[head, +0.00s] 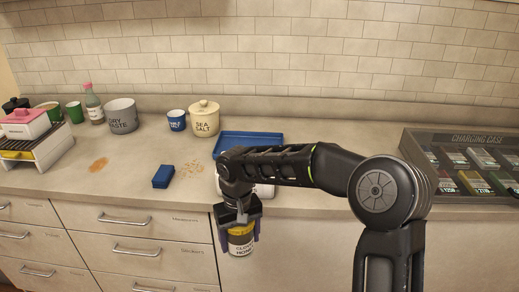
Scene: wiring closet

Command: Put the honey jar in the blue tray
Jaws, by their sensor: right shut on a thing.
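The honey jar (241,248) has a yellow band and a pale label reading partly "HONEY". My right gripper (240,230) points down and is shut on it, with purple fingers on either side. The jar appears in front of the drawer fronts, off the counter's front edge. The blue tray (235,136) lies on the counter behind my right arm. Its back rim and left part show; the arm hides much of its front. My left gripper is not in view.
A cream sea salt jar (204,119) and a blue cup (177,121) stand left of the tray. A blue block (163,177) lies near crumbs (190,168). A charging case (470,165) sits at the right. A white object under my arm is mostly hidden.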

